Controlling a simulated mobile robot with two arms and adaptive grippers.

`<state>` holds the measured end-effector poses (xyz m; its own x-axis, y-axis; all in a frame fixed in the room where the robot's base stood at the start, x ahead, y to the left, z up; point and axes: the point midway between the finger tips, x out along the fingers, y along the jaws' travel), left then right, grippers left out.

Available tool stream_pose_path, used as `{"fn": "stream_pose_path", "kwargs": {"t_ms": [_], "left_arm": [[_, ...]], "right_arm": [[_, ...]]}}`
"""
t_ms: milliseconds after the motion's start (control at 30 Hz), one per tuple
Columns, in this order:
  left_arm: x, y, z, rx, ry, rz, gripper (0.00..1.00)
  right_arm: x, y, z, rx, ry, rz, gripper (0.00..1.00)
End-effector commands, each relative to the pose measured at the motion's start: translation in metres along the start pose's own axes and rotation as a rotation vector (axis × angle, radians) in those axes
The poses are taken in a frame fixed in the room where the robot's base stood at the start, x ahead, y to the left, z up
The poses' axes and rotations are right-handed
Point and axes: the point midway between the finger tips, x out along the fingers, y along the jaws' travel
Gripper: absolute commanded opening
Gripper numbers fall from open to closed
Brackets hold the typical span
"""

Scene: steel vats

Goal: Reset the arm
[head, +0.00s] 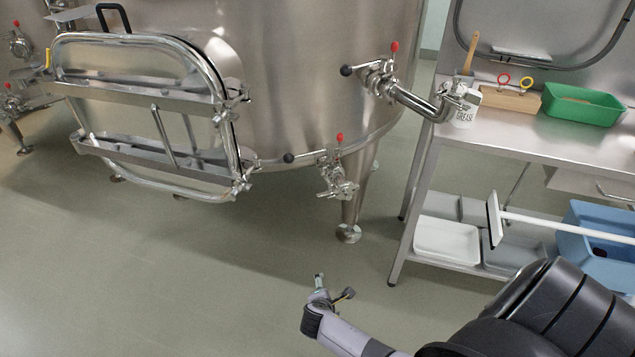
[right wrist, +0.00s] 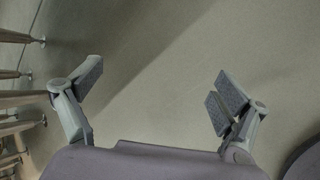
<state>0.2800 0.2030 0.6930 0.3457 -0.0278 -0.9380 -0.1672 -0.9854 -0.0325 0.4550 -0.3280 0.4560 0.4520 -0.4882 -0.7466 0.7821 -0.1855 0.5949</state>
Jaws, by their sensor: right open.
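My right arm comes in from the lower right of the head view. Its gripper (head: 334,290) is over the open floor, in front of the steel vat and left of the workbench. In the right wrist view the gripper (right wrist: 160,92) has its two fingers spread wide apart with nothing between them. My left arm and gripper are not in view.
A large steel vat (head: 290,90) with an open hatch door (head: 150,110) and red-handled valves stands behind. The floor (head: 200,280) is clear.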

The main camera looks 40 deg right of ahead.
Motion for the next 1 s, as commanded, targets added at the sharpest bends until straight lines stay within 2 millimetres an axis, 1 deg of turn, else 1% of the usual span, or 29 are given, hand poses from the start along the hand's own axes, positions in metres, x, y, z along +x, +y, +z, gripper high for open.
{"fn": "stream_pose_path", "kwargs": {"t_ms": [233,267,367,467,500,567,600,667,700,767,800,867,900,967,1000], "left_arm": [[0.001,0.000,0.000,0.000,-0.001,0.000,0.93],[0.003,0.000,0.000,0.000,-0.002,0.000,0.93],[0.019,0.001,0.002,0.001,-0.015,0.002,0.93],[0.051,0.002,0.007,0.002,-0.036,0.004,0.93],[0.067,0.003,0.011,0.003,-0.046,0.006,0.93],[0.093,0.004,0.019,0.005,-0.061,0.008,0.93],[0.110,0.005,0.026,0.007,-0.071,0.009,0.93],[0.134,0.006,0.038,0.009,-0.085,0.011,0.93],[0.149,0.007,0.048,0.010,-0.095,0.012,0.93],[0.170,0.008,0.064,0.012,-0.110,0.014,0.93],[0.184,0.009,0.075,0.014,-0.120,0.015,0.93],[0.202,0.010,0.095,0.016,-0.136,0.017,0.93],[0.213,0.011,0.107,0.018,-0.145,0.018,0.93],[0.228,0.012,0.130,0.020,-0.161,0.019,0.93],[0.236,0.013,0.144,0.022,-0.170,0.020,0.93]], "right_arm": [[0.000,-0.001,0.000,0.000,0.000,-0.002,0.93],[0.000,-0.003,0.000,0.002,0.002,-0.005,0.93],[-0.001,-0.018,-0.001,0.021,0.018,-0.033,0.93],[-0.003,-0.047,-0.003,0.070,0.051,-0.089,0.93],[-0.004,-0.062,-0.004,0.097,0.066,-0.117,0.93],[-0.007,-0.087,-0.005,0.144,0.089,-0.164,0.93],[-0.010,-0.103,-0.005,0.177,0.103,-0.195,0.93],[-0.014,-0.128,-0.005,0.228,0.120,-0.242,0.93],[-0.018,-0.143,-0.005,0.263,0.130,-0.272,0.93],[-0.024,-0.167,-0.004,0.317,0.141,-0.318,0.93],[-0.029,-0.182,-0.003,0.356,0.146,-0.348,0.93],[-0.036,-0.205,-0.001,0.413,0.151,-0.392,0.93],[-0.042,-0.219,0.001,0.453,0.153,-0.420,0.93],[-0.051,-0.241,0.004,0.514,0.151,-0.463,0.93],[-0.057,-0.255,0.006,0.554,0.149,-0.489,0.93]]}}
